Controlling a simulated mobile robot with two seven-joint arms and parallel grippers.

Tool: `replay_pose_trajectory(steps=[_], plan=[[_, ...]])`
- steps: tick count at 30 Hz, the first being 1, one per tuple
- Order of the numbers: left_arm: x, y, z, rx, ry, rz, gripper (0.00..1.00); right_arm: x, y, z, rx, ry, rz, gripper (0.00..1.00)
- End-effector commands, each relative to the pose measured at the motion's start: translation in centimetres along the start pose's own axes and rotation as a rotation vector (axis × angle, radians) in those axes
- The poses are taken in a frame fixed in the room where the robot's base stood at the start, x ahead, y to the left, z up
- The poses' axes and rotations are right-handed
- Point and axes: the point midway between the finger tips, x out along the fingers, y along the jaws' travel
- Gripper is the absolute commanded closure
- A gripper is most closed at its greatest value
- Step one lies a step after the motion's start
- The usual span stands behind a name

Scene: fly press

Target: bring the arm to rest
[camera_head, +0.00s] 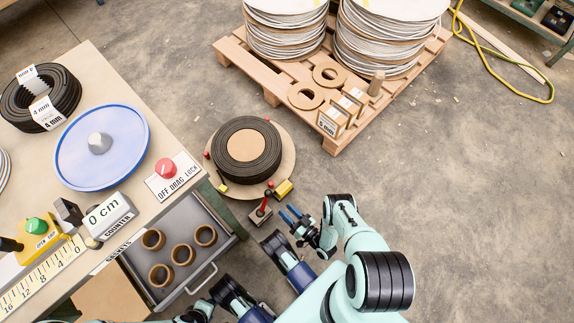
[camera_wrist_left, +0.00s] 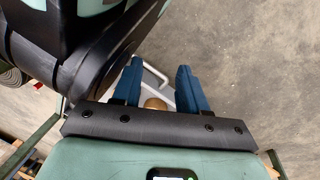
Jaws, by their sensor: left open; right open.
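My right gripper (camera_head: 290,214) shows in the head view with its blue fingers apart and nothing visible between them. I cannot tell how far away these are. In the head view the left arm is at the bottom edge and its fingers are not clear.
The workbench (camera_head: 100,72) at the left carries a blue disc (camera_head: 82,150), a counter (camera_head: 108,214) and a red drag-lock knob (camera_head: 166,168). An open drawer (camera_head: 216,262) holds several brown rings. A pallet (camera_head: 341,142) with reels stands at the back.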

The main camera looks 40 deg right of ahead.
Motion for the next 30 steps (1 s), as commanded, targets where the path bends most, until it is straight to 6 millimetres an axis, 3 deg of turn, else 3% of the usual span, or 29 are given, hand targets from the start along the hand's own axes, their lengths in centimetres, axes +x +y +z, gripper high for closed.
replay_pose_trajectory(steps=[11, 14, 17, 20, 23, 26, 30], plan=[[-0.2, 0.0, 0.0, 0.0, 0.0, 0.001, 0.57, 0.1, 0.0, -0.2, -0.001, -0.006, 0.004, 0.6], [-1.6, 0.7, -0.4, 0.01, 0.013, 0.016, 0.57, 0.7, 0.3, -1.4, -0.008, -0.054, 0.041, 0.6], [-4.8, 2.0, -0.4, 0.029, 0.021, 0.043, 0.57, 1.9, 0.2, -4.1, -0.009, -0.177, 0.117, 0.6], [-8.8, 3.1, 1.2, 0.041, -0.015, 0.052, 0.57, 3.0, -2.0, -7.5, 0.015, -0.378, 0.192, 0.6], [-12.6, 4.2, 2.8, 0.052, -0.057, 0.058, 0.57, 2.6, -5.4, -10.9, 0.051, -0.607, 0.258, 0.6], [-15.9, 5.2, 4.1, 0.06, -0.099, 0.063, 0.57, 0.6, -9.6, -14.8, 0.094, -0.843, 0.308, 0.6], [-20.1, 6.5, 5.6, 0.072, -0.157, 0.067, 0.57, -4.1, -16.5, -21.0, 0.158, -1.165, 0.353, 0.6]])
